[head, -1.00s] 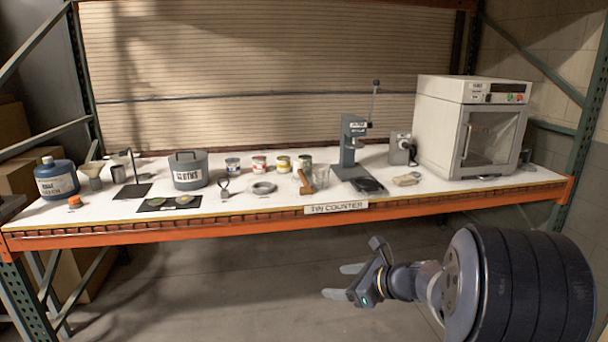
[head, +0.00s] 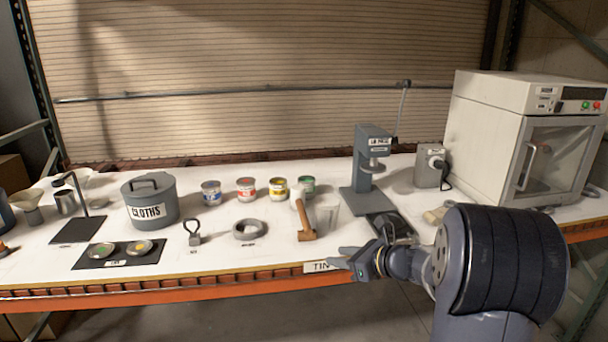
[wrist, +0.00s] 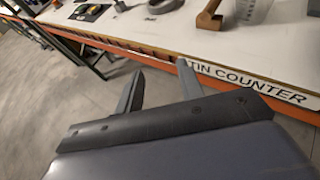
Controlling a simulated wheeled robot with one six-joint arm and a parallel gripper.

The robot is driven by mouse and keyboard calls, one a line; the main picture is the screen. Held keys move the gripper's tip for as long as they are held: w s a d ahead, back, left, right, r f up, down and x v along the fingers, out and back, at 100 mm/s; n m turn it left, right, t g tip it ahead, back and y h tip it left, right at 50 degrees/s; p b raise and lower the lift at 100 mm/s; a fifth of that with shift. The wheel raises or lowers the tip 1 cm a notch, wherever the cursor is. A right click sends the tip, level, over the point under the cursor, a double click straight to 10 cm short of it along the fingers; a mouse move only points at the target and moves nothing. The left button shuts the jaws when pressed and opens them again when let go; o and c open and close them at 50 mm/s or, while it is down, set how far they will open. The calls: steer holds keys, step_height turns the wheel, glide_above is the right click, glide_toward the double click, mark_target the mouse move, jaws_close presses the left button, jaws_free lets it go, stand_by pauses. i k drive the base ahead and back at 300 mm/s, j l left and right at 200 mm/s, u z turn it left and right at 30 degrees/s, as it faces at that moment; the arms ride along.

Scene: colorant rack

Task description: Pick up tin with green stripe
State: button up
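The tin with the green stripe (head: 307,185) stands on the white counter in the head view, at the right end of a row of small tins. It is partly hidden by a clear beaker and a mallet in front of it. My gripper (head: 335,257) is at the counter's front edge, in front of and below the row, well apart from the tin. In the wrist view its two fingers (wrist: 158,90) are spread with nothing between them. The tin does not show in the wrist view.
Blue (head: 211,193), red (head: 246,189) and yellow (head: 278,189) tins stand left of the green one. A mallet (head: 305,234), clear beaker (head: 327,213) and grey ring (head: 249,229) lie nearer. A press (head: 366,170) stands right. The orange beam (head: 200,296) edges the counter.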

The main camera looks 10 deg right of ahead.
mark_target(307, 187)
steer(key=i+l, duration=0.1)
steer(key=i, duration=0.4)
steer(key=i+l, duration=0.15)
steer(key=i, duration=0.35)
steer(key=i+l, duration=0.1)
steer(key=i, duration=0.45)
